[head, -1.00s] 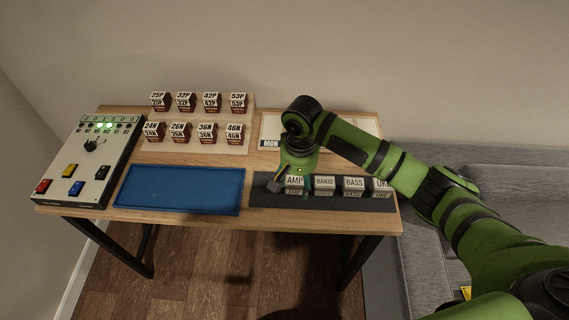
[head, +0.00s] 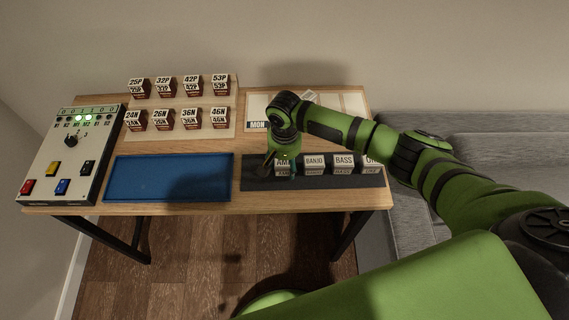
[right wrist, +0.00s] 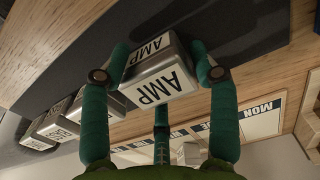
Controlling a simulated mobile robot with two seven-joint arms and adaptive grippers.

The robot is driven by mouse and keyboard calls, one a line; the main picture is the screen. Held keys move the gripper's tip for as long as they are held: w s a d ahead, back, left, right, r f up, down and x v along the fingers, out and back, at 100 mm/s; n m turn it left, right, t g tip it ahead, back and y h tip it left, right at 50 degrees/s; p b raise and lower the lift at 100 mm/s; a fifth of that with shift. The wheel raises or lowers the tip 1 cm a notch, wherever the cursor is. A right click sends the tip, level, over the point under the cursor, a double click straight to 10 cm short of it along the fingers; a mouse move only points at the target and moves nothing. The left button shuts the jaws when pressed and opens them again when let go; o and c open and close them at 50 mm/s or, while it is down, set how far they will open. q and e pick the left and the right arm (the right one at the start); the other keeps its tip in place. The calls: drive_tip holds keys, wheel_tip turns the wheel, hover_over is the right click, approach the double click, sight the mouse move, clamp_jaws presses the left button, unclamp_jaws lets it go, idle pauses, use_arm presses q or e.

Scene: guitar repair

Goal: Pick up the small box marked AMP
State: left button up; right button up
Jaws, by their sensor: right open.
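The small box marked AMP (head: 284,171) stands at the left of a row of boxes on the dark mat (head: 255,184). It is partly hidden by my right gripper (head: 268,168) in the head view. In the right wrist view, the AMP box (right wrist: 158,75) sits between the spread fingers of my right gripper (right wrist: 162,72). The gripper is open around it, and I cannot tell if a finger touches it. My left gripper is not in view.
The BANJO box (head: 314,165) and BASS box (head: 344,164) stand close to the right of AMP. An empty blue tray (head: 130,180) lies to the left, with a switch panel (head: 50,150) beyond. Several numbered boxes stand on a board (head: 222,130) behind. A MON chart (head: 350,108) lies at the back.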

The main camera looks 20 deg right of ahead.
drive_tip(key=c, duration=1)
drive_tip(key=shift+r, duration=0.1)
